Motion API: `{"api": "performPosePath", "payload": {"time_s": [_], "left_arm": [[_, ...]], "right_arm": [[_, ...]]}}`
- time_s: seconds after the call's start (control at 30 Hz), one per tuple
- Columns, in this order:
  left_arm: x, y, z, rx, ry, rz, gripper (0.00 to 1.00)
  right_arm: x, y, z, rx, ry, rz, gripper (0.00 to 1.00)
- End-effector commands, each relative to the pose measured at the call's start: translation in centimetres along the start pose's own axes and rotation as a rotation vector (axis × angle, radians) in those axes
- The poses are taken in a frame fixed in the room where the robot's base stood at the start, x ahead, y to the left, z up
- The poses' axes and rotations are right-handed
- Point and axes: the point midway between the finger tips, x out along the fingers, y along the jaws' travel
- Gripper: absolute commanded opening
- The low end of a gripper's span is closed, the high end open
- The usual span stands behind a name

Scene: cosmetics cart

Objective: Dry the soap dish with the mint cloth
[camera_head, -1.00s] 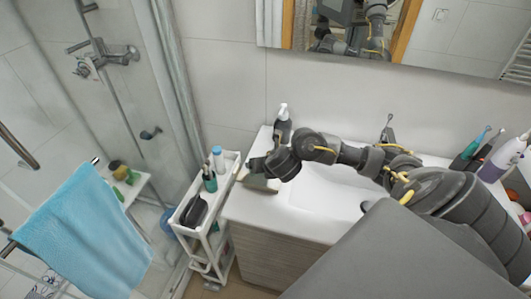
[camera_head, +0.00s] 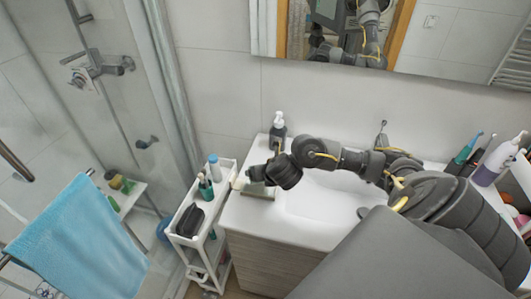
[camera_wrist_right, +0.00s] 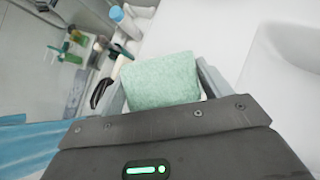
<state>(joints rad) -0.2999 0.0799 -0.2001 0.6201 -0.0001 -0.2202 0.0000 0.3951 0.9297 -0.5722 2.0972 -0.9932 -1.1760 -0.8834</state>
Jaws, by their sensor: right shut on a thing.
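The mint cloth (camera_wrist_right: 160,82) is a pale green folded pad between the fingers of my right gripper (camera_wrist_right: 158,88). In the head view the right gripper (camera_head: 256,184) is low over the left end of the white washbasin counter, with a grey-green piece (camera_head: 260,192) under it. A small cream-white thing (camera_head: 240,181) sits beside the fingertips at the counter edge; it also shows left of the cloth in the wrist view (camera_wrist_right: 123,64). I cannot tell whether it is the soap dish. No soap dish is clear in either view. My left gripper is out of view.
A dark pump bottle (camera_head: 278,128) stands behind the gripper. A white cart (camera_head: 190,240) with bottles and a black pouch (camera_head: 189,219) stands left of the counter (camera_head: 250,218). The basin (camera_head: 325,195) lies right. A blue towel (camera_head: 80,240) hangs at far left.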

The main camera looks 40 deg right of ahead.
Motion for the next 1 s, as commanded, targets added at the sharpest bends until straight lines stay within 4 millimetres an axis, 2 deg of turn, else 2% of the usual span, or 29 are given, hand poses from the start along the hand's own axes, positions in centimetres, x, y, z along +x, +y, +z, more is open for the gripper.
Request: {"api": "performPosePath", "payload": {"time_s": [0.4, 1.0], "left_arm": [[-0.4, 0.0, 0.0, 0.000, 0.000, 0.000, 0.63], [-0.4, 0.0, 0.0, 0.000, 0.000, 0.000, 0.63]], "right_arm": [[0.4, 1.1, 0.5, -0.001, 0.001, 0.000, 0.55], [-0.7, -0.7, 0.1, -0.001, 0.000, -0.002, 0.55]]}}
